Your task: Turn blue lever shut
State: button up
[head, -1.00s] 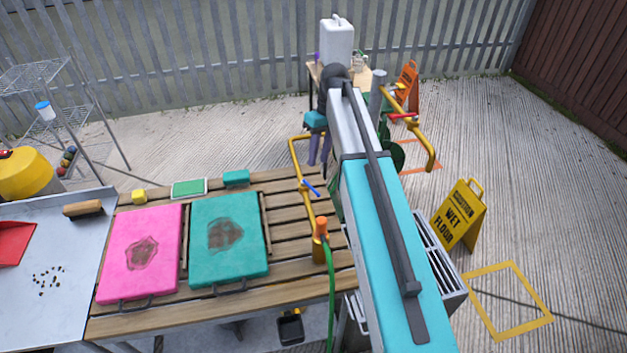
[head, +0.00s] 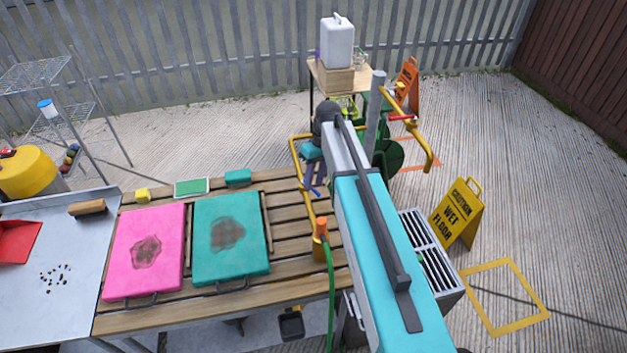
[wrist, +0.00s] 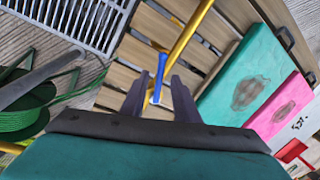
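The blue lever (head: 313,191) sits on the yellow pipe (head: 296,156) at the right end of the slatted table, and my gripper partly covers it in the head view. In the wrist view the blue lever (wrist: 160,72) stands at a slant to the yellow pipe (wrist: 190,34). My gripper (wrist: 157,90) is open, with one dark finger on each side of the lever and visible gaps between. Contact cannot be made out. In the head view my gripper (head: 314,172) is just above and behind the lever.
An orange hose fitting (head: 320,227) with a green hose (head: 331,285) stands near the table's front right. Pink (head: 116,270) and teal (head: 203,262) pads lie to the left. Another pipe with a red lever (head: 402,118) and a post stand behind right.

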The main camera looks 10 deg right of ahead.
jog(key=shift+f, duration=0.3)
grip_shut()
dwell(1.3)
jog(key=shift+a, duration=0.35)
jog(key=shift+d, duration=0.2)
jog(key=shift+a, duration=0.1)
